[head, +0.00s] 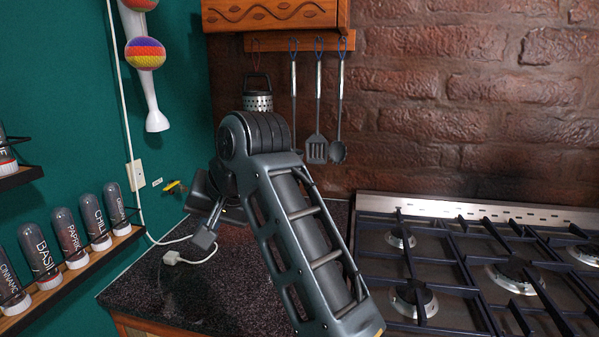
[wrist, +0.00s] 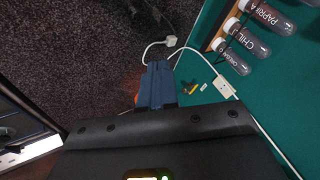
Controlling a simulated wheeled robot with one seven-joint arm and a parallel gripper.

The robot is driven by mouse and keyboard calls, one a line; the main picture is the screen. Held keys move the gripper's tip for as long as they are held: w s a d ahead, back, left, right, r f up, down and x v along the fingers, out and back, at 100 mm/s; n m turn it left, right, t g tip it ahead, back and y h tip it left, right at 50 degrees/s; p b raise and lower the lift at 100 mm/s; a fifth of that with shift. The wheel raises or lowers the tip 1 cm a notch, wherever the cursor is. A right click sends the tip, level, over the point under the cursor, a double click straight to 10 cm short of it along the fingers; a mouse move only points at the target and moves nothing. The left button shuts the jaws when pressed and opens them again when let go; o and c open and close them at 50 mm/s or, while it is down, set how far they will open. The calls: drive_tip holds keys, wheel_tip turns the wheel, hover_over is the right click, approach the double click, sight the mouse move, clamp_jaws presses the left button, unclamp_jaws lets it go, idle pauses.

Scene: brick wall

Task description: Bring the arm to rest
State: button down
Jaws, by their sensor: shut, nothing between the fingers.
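My arm reaches up from the bottom middle of the head view and bends at a large dark joint, with the wrist hanging down on its left side. My gripper (head: 203,240) hangs above the dark speckled counter (head: 215,285), left of the arm. Its fingers are closed together and hold nothing. The closed fingers also show in the wrist view (wrist: 157,84), pointing toward the counter and the teal wall. A white plug with a cable (head: 174,258) lies on the counter close to the gripper in the head view. I cannot tell the exact gap between them.
A gas stove (head: 470,270) stands on the right. A spice rack with several jars (head: 72,238) is on the teal wall at left. Utensils (head: 318,110) hang on the brick wall under a wooden cabinet (head: 275,14). A metal grater (head: 258,98) is behind my arm.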

drive_tip(key=s+d+f+m+t, duration=0.15)
drive_tip(key=d+f, duration=0.25)
drive_tip(key=f, duration=0.4)
drive_tip(key=s+d+f+t, duration=0.1)
drive_tip(key=s+d+f, duration=0.25)
drive_tip(key=f, duration=0.55)
drive_tip(key=s+d+f+m+t, duration=0.1)
drive_tip(key=s+d+f+t, duration=0.2)
drive_tip(key=s+d+f, duration=0.8)
drive_tip(key=s+d+r+t+h, duration=0.1)
drive_tip(key=s+d+h, duration=0.1)
drive_tip(key=s+d, duration=0.55)
drive_tip(key=s+d+r+t+h, duration=0.15)
drive_tip(key=s+d, duration=0.35)
drive_tip(key=s, duration=0.5)
drive_tip(key=s+d+r+t+h, duration=0.1)
drive_tip(key=s+d+r, duration=0.2)
drive_tip(key=s+r, duration=0.2)
drive_tip(key=s+d+r+t+h, duration=0.1)
drive_tip(key=s+d+r, duration=0.2)
drive_tip(key=s+r, duration=0.3)
drive_tip(key=s+n, duration=0.1)
drive_tip(key=s, duration=0.3)
drive_tip(key=shift+r, duration=0.2)
drive_tip(key=shift+h, duration=0.25)
